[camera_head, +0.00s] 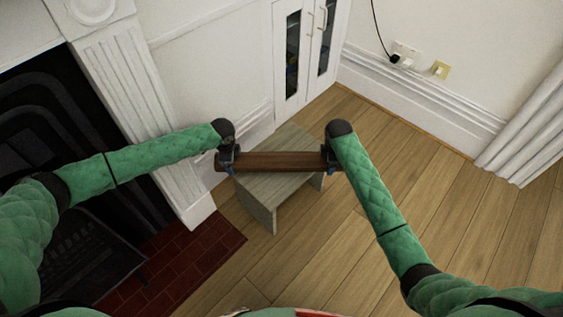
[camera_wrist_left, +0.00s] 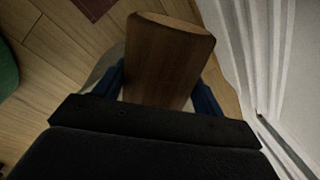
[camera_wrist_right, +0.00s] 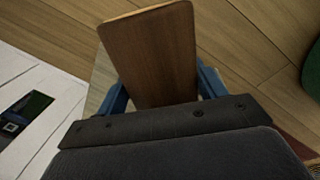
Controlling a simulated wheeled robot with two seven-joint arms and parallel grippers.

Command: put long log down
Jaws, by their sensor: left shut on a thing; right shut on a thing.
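The long log (camera_head: 280,161) is a brown wooden bar held level across the front of me in the head view. My left gripper (camera_head: 229,160) is shut on it near its left end. My right gripper (camera_head: 327,158) is shut on it near its right end. In the left wrist view the log (camera_wrist_left: 165,60) sits between the blue fingers, and in the right wrist view the log (camera_wrist_right: 152,55) does too. Beneath the log in the head view is a low grey wooden bench (camera_head: 262,197). I cannot tell whether the log touches its top.
A white fireplace surround (camera_head: 130,95) with a dark opening and a red tiled hearth (camera_head: 205,255) stands at the left. A white cabinet (camera_head: 290,60) is behind the bench. A white curtain (camera_head: 530,125) hangs at the right. The wooden floor (camera_head: 440,190) right of the bench is clear.

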